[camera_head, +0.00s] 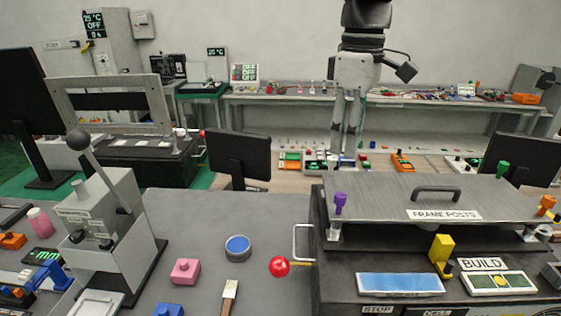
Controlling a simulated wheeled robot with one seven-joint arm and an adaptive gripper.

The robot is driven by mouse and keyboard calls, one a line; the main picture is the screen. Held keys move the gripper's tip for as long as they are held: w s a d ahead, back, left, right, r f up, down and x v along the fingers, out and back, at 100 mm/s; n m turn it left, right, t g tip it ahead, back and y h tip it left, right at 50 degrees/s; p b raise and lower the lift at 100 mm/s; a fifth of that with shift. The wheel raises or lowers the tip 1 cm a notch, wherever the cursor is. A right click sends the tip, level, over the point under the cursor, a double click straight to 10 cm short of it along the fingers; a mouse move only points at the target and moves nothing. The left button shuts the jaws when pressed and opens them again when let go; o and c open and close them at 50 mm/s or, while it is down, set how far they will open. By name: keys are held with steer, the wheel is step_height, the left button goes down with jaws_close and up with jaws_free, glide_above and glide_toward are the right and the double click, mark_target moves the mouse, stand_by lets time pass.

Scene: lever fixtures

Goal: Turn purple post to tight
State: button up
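The purple post (340,203) stands upright at the left front corner of the grey plate labelled FRAME POSTS (385,190). Its wider top faces up and a pale metal foot shows below it. My gripper (345,156) hangs down from the top of the view, fingers pointing downward. A narrow gap shows between the two fingers and nothing is held in it. In the picture the fingertips are above the purple post and apart from it; the exact depth between them is unclear. I see no marking for tight on the post.
A red ball knob (279,267) juts out left of the fixture. A lever box (105,230) stands at left. Monitors stand behind.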

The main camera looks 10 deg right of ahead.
mark_target(340, 195)
step_height(340, 195, down, 14)
steer(key=shift+w+a+r, duration=0.1)
steer(key=shift+r, duration=0.05)
stand_by(0.4)
jaws_close()
